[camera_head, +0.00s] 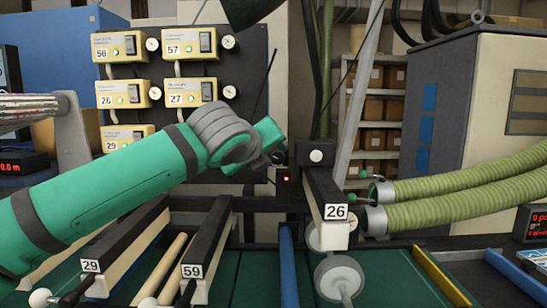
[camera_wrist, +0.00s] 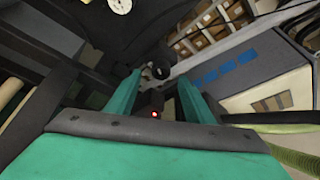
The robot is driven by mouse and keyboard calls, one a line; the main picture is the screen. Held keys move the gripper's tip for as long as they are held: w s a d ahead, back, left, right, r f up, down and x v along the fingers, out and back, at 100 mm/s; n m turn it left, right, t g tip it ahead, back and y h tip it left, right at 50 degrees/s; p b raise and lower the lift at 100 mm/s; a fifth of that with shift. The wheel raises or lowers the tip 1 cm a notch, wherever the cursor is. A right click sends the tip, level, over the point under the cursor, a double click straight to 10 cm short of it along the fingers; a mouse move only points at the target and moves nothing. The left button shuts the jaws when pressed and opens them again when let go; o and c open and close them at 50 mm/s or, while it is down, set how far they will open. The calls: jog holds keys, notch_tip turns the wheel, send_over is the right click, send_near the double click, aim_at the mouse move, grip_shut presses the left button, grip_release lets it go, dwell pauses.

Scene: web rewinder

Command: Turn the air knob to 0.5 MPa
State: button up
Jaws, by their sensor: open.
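My gripper (camera_head: 274,142) is teal and reaches from the left to the dark post in the middle of the head view. In the wrist view its two teal fingers (camera_wrist: 159,76) stand apart, open. A small round black part (camera_wrist: 160,71), which looks like the air knob, shows between the fingertips; I cannot tell whether they touch it. In the head view a dark round part (camera_head: 278,157) shows by the fingertips, partly hidden. No pressure reading is legible. A black box with a red light (camera_wrist: 154,114) shows between the fingers; it also shows in the head view (camera_head: 286,178).
Yellow numbered control boxes (camera_head: 188,45) with small gauges hang behind my arm. A black arm labelled 26 (camera_head: 325,190) stands close right of my gripper. Green hoses (camera_head: 450,200) run at the right. Beams labelled 29 and 59 (camera_head: 205,255) lie below.

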jog(key=v, duration=0.5)
jog(key=shift+s+r, duration=0.1)
jog(key=shift+s, duration=0.3)
